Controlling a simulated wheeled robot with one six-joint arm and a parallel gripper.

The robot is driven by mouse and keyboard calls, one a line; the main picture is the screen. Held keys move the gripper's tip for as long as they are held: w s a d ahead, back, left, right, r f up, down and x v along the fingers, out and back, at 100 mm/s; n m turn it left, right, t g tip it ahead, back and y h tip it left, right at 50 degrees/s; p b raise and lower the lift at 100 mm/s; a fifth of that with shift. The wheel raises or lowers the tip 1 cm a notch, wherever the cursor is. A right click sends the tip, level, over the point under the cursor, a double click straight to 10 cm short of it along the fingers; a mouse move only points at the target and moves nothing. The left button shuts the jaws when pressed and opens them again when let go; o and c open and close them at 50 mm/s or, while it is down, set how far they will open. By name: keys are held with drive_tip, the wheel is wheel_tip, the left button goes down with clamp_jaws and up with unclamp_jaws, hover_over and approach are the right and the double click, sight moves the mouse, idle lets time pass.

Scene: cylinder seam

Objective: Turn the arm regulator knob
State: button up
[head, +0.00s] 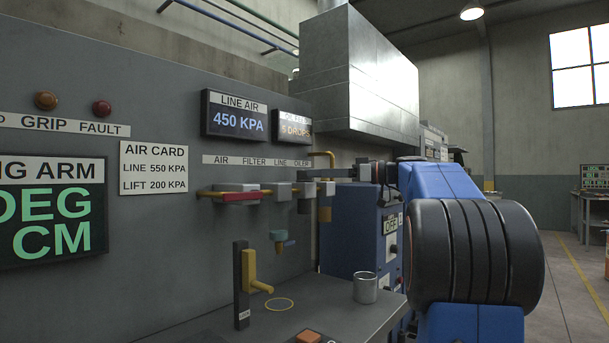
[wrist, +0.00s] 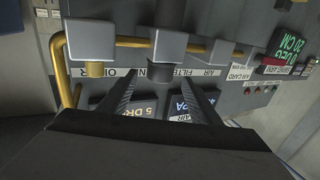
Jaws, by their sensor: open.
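My gripper (wrist: 162,86) is open in the wrist view, its two dark fingers spread. A short dark round knob (wrist: 160,72) on a grey block (wrist: 158,42) shows between the fingers, with gaps on both sides. No label readable here names it as the arm regulator knob. In the head view my gripper (head: 352,171) is small and dark at the right end of the air line. The grey blocks (head: 303,190) of that line sit below the label strip (head: 255,162). The knob cannot be made out clearly there.
A block with a brass-coloured fitting (wrist: 95,69) and a yellow pipe (wrist: 60,70) are close to the left finger. The red valve handle (head: 240,196) is farther left.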

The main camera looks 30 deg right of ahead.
sight(304, 173)
drive_tip(key=shift+x, duration=2.7)
drive_tip(key=c, duration=1)
